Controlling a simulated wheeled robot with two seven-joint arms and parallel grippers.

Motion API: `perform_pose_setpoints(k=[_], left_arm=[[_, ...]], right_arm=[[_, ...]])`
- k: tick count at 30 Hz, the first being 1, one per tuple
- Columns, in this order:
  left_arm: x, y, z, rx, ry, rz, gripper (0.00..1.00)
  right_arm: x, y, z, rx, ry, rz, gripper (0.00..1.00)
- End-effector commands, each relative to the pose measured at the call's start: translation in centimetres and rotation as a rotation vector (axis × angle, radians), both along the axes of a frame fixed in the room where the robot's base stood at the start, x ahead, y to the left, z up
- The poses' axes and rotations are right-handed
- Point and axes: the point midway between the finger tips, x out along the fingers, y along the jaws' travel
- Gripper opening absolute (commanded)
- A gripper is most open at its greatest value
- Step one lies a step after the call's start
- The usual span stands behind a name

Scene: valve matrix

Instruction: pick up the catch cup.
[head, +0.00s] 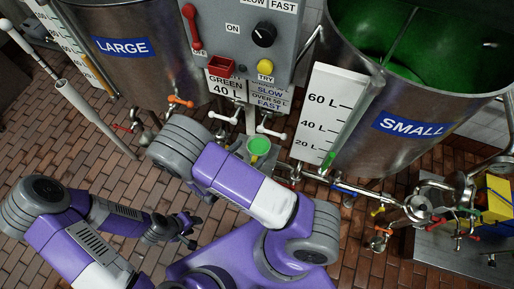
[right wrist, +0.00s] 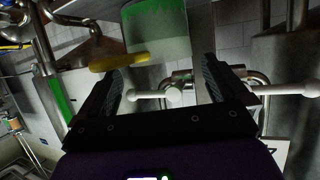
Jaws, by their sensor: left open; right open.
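The catch cup (head: 258,146) holds green liquid and has a yellow handle; in the head view it stands on a small grey ledge below the control panel. In the right wrist view the cup (right wrist: 160,35) is at the top centre, clear-walled with green at its rim, its yellow handle (right wrist: 118,62) pointing left. My right gripper (right wrist: 163,82) is open, with the cup ahead of its fingertips and nothing visibly gripped. In the head view my own arm hides the right gripper. My left gripper (head: 188,238) is open and empty over the brick floor, away from the cup.
The control panel (head: 245,42) is above the cup, with white-handled valves (head: 272,127) close by. The large tank (head: 125,70) is left, the small tank (head: 425,115) right. Pipes and a steel bench (head: 432,262) stand at lower right. The floor at lower left is partly open.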

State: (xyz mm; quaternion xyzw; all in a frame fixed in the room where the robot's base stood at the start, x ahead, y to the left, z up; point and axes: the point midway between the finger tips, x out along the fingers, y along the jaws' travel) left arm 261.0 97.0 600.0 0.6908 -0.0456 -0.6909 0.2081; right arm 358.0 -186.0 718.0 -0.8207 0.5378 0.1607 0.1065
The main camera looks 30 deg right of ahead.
Motion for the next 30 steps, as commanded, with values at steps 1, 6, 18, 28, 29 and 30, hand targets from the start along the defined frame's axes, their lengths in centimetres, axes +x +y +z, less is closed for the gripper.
perform_pose_setpoints(k=[1,6,18,28,29,30], left_arm=[[0.0,0.0,-0.4,0.000,0.000,0.000,0.43],[0.0,0.0,-1.4,0.000,0.000,0.000,0.43],[0.0,0.0,-2.5,0.000,0.000,0.000,0.43],[0.0,0.0,-2.5,0.000,0.000,0.000,0.43],[0.0,0.0,-2.5,0.000,0.000,0.000,0.43],[0.0,0.0,-2.5,0.000,0.000,0.000,0.43]], right_arm=[[0.2,-0.6,-0.4,0.001,0.001,-0.004,1.00],[1.0,-2.5,-1.1,0.002,0.001,-0.004,1.00],[2.3,-5.3,-1.9,0.004,0.004,0.001,1.00],[2.3,-5.3,-1.9,0.004,0.004,0.001,0.66],[2.3,-5.3,-1.9,0.004,0.004,0.001,0.62],[2.3,-5.3,-1.9,0.004,0.004,0.001,0.56]])
